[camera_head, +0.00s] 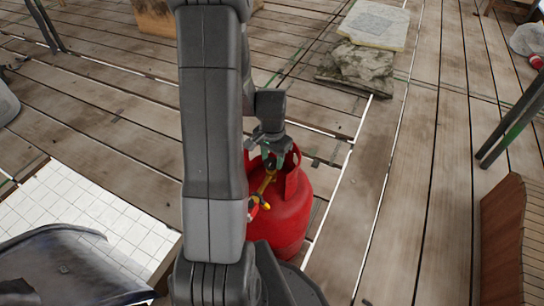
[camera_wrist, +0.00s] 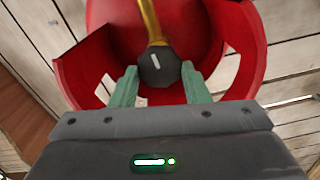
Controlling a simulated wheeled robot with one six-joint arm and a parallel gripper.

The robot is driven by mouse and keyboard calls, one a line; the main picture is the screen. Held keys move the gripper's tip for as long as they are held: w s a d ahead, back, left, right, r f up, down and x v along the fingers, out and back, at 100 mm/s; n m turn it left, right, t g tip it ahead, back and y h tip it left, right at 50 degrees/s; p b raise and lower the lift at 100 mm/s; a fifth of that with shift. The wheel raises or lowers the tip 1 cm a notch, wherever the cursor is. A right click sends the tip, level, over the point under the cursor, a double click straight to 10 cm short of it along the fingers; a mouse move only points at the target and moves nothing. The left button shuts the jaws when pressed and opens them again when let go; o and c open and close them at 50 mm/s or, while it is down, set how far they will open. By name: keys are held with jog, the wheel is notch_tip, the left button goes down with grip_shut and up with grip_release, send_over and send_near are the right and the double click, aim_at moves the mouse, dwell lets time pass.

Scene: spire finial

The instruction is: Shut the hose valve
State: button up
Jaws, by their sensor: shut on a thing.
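A red gas cylinder (camera_head: 286,221) stands on the plank floor, partly hidden behind my arm in the head view. Its red collar (camera_wrist: 92,58) surrounds the top in the wrist view. A dark round valve knob (camera_wrist: 158,67) sits at the top, with a brass-yellow stem or hose (camera_wrist: 150,22) running from it. The yellow part also shows in the head view (camera_head: 266,182). My gripper (camera_wrist: 157,84) has its green fingers inside the collar, one on each side of the knob, and is shut on it. The finger contact is partly hidden.
Stone slabs (camera_head: 358,68) lie on the planks behind the cylinder. White tiles (camera_head: 75,215) and a dark curved seat-like thing (camera_head: 70,262) are at the left. A brown slatted piece (camera_head: 512,240) stands at the right. The planks right of the cylinder are clear.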

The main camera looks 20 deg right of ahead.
aim_at(272, 161)
jog(key=shift+m, duration=0.5)
jog(key=o, duration=1)
notch_tip(272, 161, up, 14)
jog(key=p, duration=0.4)
jog(key=shift+f, duration=0.1)
jog(key=shift+f, duration=0.15)
notch_tip(272, 161, down, 14)
jog(key=b, duration=0.4)
jog(key=shift+r, duration=0.2)
